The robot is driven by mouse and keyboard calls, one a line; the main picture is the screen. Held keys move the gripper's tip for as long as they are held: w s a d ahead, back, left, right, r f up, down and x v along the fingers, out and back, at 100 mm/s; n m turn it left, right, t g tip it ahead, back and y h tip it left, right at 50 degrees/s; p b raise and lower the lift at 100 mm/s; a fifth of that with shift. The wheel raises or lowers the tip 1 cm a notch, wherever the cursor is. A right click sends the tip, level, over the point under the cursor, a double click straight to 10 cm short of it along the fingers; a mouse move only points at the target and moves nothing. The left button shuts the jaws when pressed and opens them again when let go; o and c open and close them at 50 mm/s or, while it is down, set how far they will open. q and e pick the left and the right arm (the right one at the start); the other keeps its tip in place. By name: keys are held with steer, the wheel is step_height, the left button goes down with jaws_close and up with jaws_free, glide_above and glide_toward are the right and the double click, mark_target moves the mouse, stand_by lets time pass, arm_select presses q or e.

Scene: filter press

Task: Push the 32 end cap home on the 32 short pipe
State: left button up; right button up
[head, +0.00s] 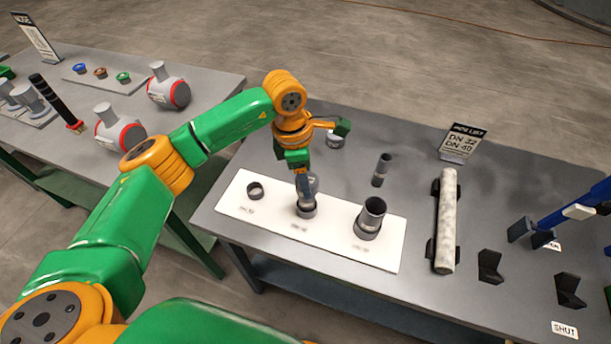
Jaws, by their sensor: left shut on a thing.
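My left gripper (304,194) points down over the white board (335,247) and is shut on a grey upright piece, which I take as the 32 short pipe (312,187). The fingers cover much of it. Its lower end stands in a wider dark ring at the board's middle place, which I take as the 32 end cap (306,211). The pipe looks about upright. How deep it sits in the cap cannot be told. My right gripper is not in view.
Behind stand a loose dark pipe (382,169) and a sign (462,143). A pale roll (446,222) and black brackets (490,267) lie right.

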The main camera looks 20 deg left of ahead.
arm_select(q)
steer(key=shift+f+b, duration=0.65)
steer(key=o, duration=1.1)
steer(key=shift+r, duration=0.1)
step_height(320, 180, up, 11)
steer(key=a+p, duration=0.1)
steer(key=p, duration=0.6)
steer(key=shift+s+a+p, duration=0.3)
